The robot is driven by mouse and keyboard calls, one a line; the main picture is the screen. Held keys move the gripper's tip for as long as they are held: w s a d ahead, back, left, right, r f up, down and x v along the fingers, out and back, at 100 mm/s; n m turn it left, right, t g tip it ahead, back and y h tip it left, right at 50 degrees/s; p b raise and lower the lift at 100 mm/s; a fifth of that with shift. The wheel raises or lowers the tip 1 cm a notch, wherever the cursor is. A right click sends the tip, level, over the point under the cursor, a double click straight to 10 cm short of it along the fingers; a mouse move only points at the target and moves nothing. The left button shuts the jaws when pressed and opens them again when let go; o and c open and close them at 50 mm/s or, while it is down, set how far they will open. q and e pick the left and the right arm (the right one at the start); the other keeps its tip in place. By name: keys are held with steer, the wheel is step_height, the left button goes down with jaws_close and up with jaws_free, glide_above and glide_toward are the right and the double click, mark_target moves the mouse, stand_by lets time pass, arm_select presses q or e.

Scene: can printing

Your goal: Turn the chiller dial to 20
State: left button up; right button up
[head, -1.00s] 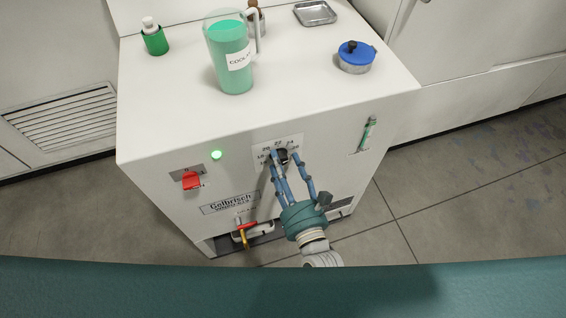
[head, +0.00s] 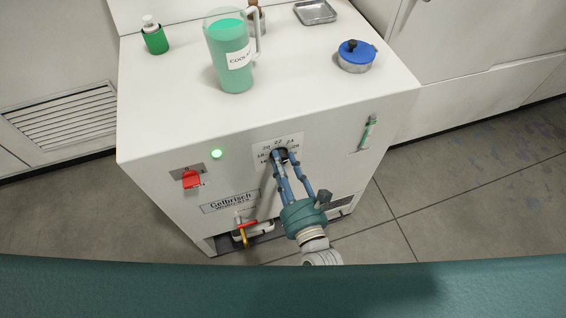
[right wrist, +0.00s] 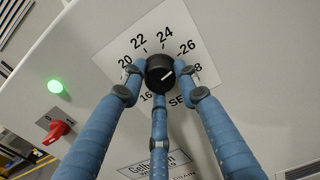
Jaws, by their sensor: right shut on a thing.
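The chiller dial is a black round knob (right wrist: 159,68) on a white scale plate (right wrist: 150,35) on the chiller's front. In the right wrist view, numbers 16, 20, 22, 24 and 26 can be read around it; a finger covers the place between 16 and 20. A white mark on the knob's face runs slantwise; I cannot tell which number it points to. My right gripper (head: 283,158) has its blue fingers around the knob, shut on it from both sides and below. In the head view the fingers partly hide the dial. My left gripper is not in view.
The chiller (head: 150,130) carries a coolant jug (head: 232,70), a green bottle holder (head: 155,41), a blue-lidded pot (head: 356,57) and a metal tray (head: 315,12). A lit green lamp (head: 217,154), red switch (head: 191,179) and red-yellow valve (head: 244,230) are left of my right arm.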

steer(key=shift+r+n, duration=0.15)
steer(key=shift+n, duration=0.35)
steer(key=n+p, duration=0.4)
steer(key=n, duration=1.8)
steer(key=shift+a+n+p, duration=0.1)
steer(key=shift+n+p, duration=0.2)
steer(key=shift+n, duration=0.1)
steer(key=shift+f, duration=0.2)
steer(key=o, duration=1.2)
steer(key=shift+c, duration=0.2)
